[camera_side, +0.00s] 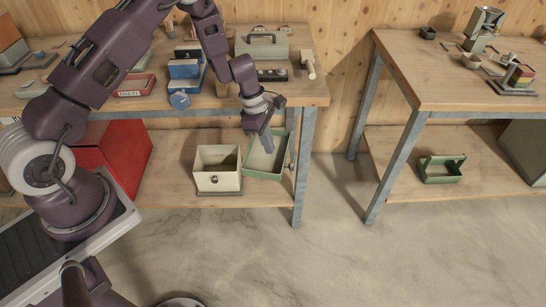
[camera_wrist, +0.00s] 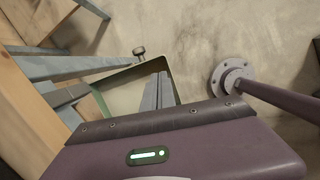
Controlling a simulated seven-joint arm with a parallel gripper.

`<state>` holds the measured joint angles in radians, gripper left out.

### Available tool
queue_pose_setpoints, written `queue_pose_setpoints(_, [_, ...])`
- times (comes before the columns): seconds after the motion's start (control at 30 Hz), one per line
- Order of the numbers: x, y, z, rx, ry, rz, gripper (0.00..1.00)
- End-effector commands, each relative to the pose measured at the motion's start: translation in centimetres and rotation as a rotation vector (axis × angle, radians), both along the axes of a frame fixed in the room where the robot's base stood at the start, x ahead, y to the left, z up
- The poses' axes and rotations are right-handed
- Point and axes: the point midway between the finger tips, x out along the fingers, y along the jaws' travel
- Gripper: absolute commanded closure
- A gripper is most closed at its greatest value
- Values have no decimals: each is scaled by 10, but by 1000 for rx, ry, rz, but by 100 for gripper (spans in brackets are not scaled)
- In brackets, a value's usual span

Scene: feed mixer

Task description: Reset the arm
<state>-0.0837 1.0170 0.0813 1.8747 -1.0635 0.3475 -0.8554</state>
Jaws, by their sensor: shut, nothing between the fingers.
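My gripper (camera_side: 267,148) hangs at the end of my purple arm, pointing down in front of the right end of the left workbench. Its grey fingers are shut with nothing between them. In the side view the fingertips overlap a green open bin (camera_side: 262,172) on the lower shelf; I cannot tell whether they are inside it or in front of it. In the wrist view the closed fingers (camera_wrist: 158,92) reach over the pale inside of the bin (camera_wrist: 122,92), with a round knob at its far corner. The fingers partly hide the bin.
A cream bin (camera_side: 218,178) stands left of the green bin, and a red box (camera_side: 118,155) is farther left. The bench leg (camera_side: 304,170) is close on the right. Boxes and tools crowd the left benchtop. A second workbench (camera_side: 440,85) stands right, with floor between.

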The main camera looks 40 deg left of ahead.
Motion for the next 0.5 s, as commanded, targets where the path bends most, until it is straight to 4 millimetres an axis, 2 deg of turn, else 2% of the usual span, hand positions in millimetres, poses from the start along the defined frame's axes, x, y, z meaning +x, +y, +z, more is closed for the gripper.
queue_pose_setpoints(0.13, [-1,2,20,-1,-7,-11,100])
queue_pose_setpoints(0.17, [-1,1,28,-2,-17,-30,100])
queue_pose_setpoints(0.2, [0,-4,46,-4,-43,-74,100])
queue_pose_setpoints(0.27, [-1,-15,87,-5,-103,-194,100])
queue_pose_setpoints(0.3, [-6,-25,121,-1,-156,-305,100])
queue_pose_setpoints(0.37, [-24,-39,176,22,-242,-498,100])
queue_pose_setpoints(0.4, [-40,-47,209,45,-295,-629,100])
queue_pose_setpoints(0.47, [-71,-57,251,94,-365,-824,100])
queue_pose_setpoints(0.5, [-94,-61,275,135,-408,-951,100])
